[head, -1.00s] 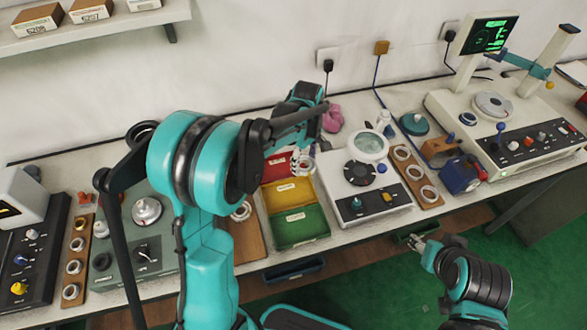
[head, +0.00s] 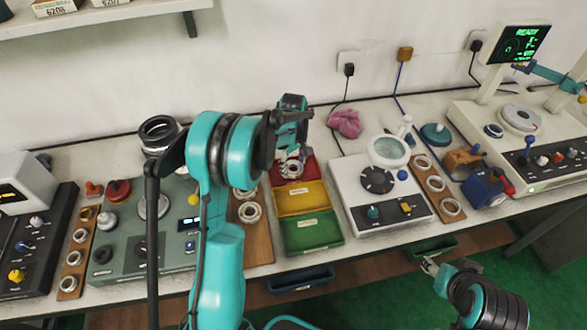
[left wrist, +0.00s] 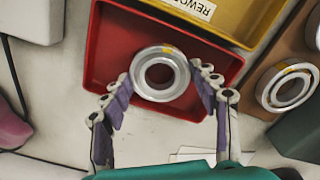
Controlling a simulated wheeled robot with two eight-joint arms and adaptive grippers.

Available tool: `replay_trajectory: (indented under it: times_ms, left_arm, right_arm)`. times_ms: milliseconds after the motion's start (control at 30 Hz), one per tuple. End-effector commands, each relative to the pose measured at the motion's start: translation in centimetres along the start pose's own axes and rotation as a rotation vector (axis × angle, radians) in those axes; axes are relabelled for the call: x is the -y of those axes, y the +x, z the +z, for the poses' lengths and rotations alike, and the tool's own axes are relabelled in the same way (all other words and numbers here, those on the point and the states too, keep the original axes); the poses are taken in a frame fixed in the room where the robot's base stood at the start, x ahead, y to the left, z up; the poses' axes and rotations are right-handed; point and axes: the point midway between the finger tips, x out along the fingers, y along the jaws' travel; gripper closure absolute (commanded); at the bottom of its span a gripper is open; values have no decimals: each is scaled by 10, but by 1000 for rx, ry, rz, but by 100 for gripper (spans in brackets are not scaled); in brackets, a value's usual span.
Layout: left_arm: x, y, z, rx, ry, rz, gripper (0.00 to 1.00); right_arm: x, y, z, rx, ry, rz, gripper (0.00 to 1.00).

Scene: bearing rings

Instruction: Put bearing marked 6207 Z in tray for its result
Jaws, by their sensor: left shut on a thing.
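My left gripper (head: 291,158) is shut on a metal bearing ring (head: 291,170), held flat over the red tray (head: 313,171). In the left wrist view, the ring (left wrist: 160,97) sits between the padded fingers of the left gripper (left wrist: 166,76), with the red tray (left wrist: 100,42) beneath it. A small yellow mark shows on its face; the 6207 Z marking is not readable. The yellow tray (head: 322,198), labelled REWORK in the left wrist view, and the green tray (head: 330,236) adjoin in a row. My right gripper (head: 430,266) is low at the right, apparently empty, its fingers too small to judge.
More rings lie on a wooden board (head: 259,240) left of the trays. A white device with a magnifier (head: 388,150) stands right of them, and a grey-green tester (head: 150,240) further left. A pink cloth (head: 346,123) lies behind. The arm hides part of the bench.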

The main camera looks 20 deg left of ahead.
Motion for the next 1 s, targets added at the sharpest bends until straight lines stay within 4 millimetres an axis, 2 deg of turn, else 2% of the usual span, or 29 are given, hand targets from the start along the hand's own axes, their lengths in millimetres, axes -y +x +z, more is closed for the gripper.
replay_trajectory:
  times_ms: [33, 400, 433, 500, 833, 1000]
  left_arm:
    - [0, 8, 0, 0, 0, 0, 82]
    - [0, 10, 0, 0, 0, 0, 82]
    - [0, 10, 0, 0, 0, 0, 34]
    - [0, 10, 0, 0, 0, 0, 19]
    - [0, 8, 0, 0, 0, 0, 19]
    - [0, -13, 0, 0, 0, 0, 19]
  right_arm:
    - [0, 4, 3, 0, 0, 0, 53]
    - [0, 5, 4, 0, 0, 0, 53]
    - [0, 5, 3, 0, 0, 0, 53]
    - [0, 4, 3, 0, 0, 0, 53]
    - [0, 3, 2, 0, 0, 0, 53]
    - [0, -4, -3, 0, 0, 0, 53]
